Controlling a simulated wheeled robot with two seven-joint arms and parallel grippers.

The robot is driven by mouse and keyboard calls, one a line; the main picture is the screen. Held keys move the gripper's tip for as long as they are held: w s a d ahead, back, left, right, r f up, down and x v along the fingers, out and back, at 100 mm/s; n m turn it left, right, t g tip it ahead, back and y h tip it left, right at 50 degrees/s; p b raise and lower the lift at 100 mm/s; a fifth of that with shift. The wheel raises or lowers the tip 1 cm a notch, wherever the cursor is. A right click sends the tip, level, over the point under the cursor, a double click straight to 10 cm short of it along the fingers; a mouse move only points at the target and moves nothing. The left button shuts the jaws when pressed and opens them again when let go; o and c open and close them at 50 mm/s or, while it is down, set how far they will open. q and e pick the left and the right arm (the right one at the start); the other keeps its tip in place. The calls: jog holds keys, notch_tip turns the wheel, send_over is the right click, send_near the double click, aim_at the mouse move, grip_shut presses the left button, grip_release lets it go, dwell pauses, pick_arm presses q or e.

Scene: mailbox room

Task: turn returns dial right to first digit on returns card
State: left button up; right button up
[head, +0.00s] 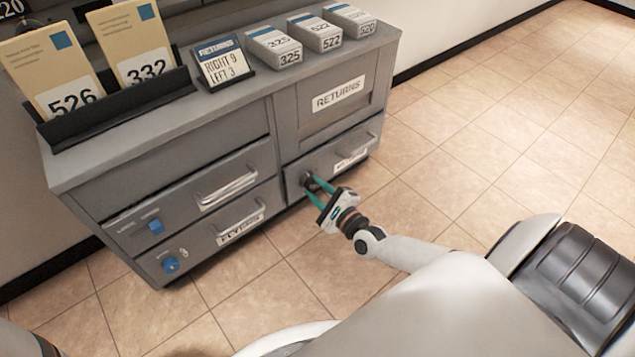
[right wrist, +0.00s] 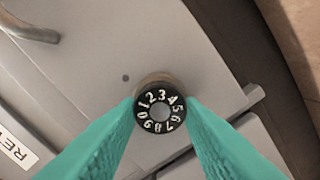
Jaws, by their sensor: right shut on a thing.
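The returns dial (right wrist: 160,94) is a round black knob with white digits, on the lower right drawer face under the RETURNS label (head: 339,94). My right gripper (right wrist: 161,104) is shut on the dial, one teal finger on each side; it also shows in the head view (head: 312,184). In the right wrist view 2 and 3 are at the dial's top, 9 at lower left. A small dark dot (right wrist: 126,77) sits on the face up and left of the dial, nearest 1 and 2. The returns card (head: 222,64) reads RIGHT 9, LEFT 3. My left gripper is not in view.
The grey cabinet (head: 150,142) has several drawers with bar handles, one (head: 228,188) at left. Blue controls (head: 170,264) are on its left side. Cards in a black holder (head: 120,106) and labelled boxes (head: 274,48) stand on top. Tiled floor (head: 470,150) is open to the right.

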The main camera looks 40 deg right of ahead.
jog(key=shift+m, duration=0.4)
jog(key=o, duration=1)
jog(key=s+d+p, duration=0.1)
jog(key=s+p, duration=0.4)
jog(key=s, duration=0.7)
jog(key=shift+p, duration=0.35)
